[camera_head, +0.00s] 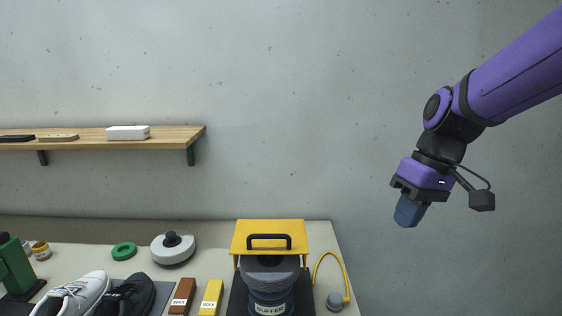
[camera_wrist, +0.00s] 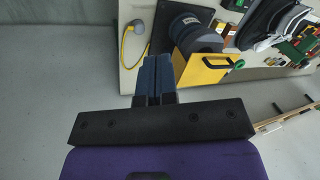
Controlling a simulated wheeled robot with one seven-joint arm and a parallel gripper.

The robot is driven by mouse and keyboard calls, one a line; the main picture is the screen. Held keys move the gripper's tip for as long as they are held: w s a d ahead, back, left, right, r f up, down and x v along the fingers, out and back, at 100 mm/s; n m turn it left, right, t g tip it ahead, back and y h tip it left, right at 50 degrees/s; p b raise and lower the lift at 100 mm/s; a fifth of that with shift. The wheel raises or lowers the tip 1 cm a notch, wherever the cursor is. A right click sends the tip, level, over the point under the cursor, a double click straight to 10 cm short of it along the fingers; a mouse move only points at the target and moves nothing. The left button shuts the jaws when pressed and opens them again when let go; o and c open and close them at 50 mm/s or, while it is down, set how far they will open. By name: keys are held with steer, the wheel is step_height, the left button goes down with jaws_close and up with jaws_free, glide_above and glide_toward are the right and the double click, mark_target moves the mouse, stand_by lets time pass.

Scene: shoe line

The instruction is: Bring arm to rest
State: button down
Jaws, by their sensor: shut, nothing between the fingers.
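My purple arm reaches in from the upper right in the head view. My gripper (camera_head: 407,214) has blue fingers and hangs in the air to the right of the table, above table height and in front of the grey wall. It points down and slightly left. In the wrist view, my gripper (camera_wrist: 155,62) shows its two blue fingers pressed together with nothing between them. Nothing touches the fingers.
A wooden shelf (camera_head: 80,141) hangs at left. Space around my gripper is clear.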

steer(key=s+d+r+m+t+h, duration=0.1)
steer(key=s+d+r+m+t, duration=0.1)
steer(key=s, duration=0.4)
steer(key=s+d+r+m+t+h, duration=0.2)
steer(key=s+d+r+t, duration=0.1)
steer(key=s+d, duration=0.3)
steer(key=shift+s+d+r+m+t, duration=0.3)
steer(key=shift+s+r+m, duration=0.1)
steer(key=shift+s+r, duration=0.2)
